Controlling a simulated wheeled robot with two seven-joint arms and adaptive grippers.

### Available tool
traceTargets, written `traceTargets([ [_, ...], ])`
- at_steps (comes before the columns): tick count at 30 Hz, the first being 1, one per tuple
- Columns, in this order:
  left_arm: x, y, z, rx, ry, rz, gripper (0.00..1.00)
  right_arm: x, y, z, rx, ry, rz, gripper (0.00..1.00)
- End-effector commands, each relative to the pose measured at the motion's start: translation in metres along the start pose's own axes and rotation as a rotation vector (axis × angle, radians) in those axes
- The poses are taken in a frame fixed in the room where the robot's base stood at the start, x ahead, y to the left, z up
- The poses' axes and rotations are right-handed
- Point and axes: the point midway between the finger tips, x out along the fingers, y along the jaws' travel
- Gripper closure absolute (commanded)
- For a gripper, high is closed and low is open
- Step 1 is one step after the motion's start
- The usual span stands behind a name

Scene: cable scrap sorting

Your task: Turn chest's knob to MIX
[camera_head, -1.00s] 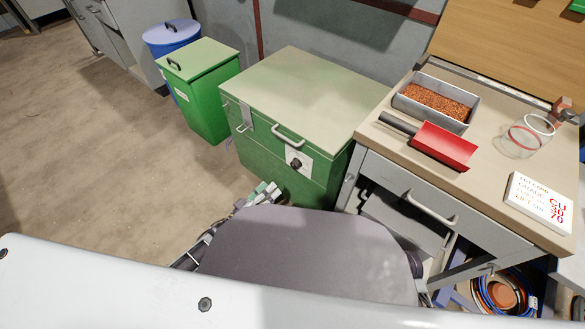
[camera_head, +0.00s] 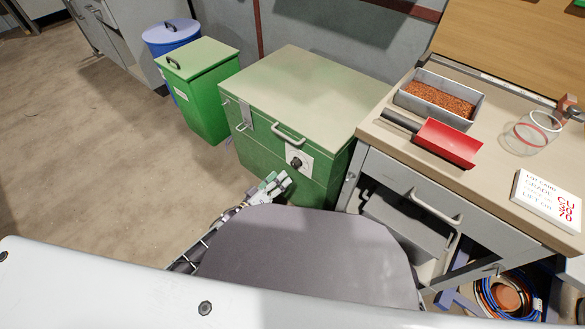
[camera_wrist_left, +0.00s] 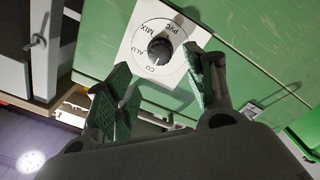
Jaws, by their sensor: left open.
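The green chest (camera_head: 300,88) with a pale lid stands in the middle of the head view. Its dark knob (camera_head: 296,163) sits on a white plate on the front face. In the left wrist view the knob (camera_wrist_left: 160,49) is on a round dial (camera_wrist_left: 144,28) marked MIX, PVC, ALU and CU. I cannot tell clearly which mark it points to. My left gripper (camera_head: 275,184) is just in front of the knob, below it in the head view. Its green-padded fingers (camera_wrist_left: 163,82) are open and empty, apart from the knob. My right gripper is not in view.
A bench (camera_head: 392,158) to the right holds a tray of copper granules (camera_head: 440,98), a red scoop (camera_head: 447,143), a glass jar (camera_head: 528,135) and a sign (camera_head: 547,203). A green bin (camera_head: 203,92) and blue bin (camera_head: 170,36) stand left. Floor at left is free.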

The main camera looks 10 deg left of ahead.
Motion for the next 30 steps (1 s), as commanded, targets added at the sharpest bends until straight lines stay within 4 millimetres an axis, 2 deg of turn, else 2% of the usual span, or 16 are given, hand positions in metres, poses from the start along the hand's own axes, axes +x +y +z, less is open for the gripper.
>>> traceTargets([
  [18, 0.064, -0.001, 0.001, 0.001, 0.001, 0.000, 0.46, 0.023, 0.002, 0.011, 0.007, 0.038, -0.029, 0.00],
  [24, 0.077, -0.001, 0.000, 0.001, 0.001, 0.000, 0.46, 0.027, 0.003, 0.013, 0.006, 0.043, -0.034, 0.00],
  [30, 0.081, -0.001, 0.000, 0.001, 0.000, -0.001, 0.46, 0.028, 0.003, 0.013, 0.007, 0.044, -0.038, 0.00],
])
